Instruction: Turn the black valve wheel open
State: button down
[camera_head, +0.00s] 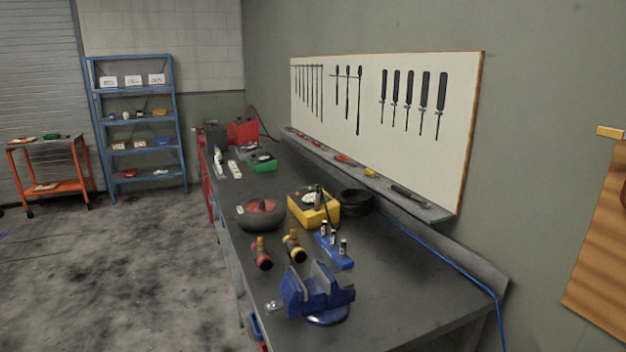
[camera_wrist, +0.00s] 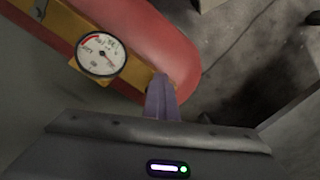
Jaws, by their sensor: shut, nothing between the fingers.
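I cannot make out a black valve wheel for certain in either view. In the wrist view, my gripper (camera_wrist: 161,88) points away from the camera with its narrow purple-grey fingers together and nothing between them. The fingertips overlap the edge of a thick red pipe-like part (camera_wrist: 160,40) in the picture; I cannot tell whether they touch it. A round white pressure gauge (camera_wrist: 101,55) with a red arc sits on a yellow part (camera_wrist: 60,28) to the upper left of the fingers. My gripper does not show in the head view.
In the head view, a dark workbench (camera_head: 400,270) holds a blue vise (camera_head: 318,290), a yellow box (camera_head: 313,208), a dark round item with a red top (camera_head: 262,211) and a black ring (camera_head: 356,201). A tool board (camera_head: 365,140) hangs behind.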

jog(key=shift+s+d+r, duration=0.1)
jog(key=shift+s+d, duration=0.05)
jog(key=shift+d, duration=0.4)
jog(key=shift+s, duration=0.1)
jog(key=shift+s+a, duration=0.3)
notch_tip(320, 180, up, 6)
jog(key=shift+f, duration=0.1)
dwell(0.8)
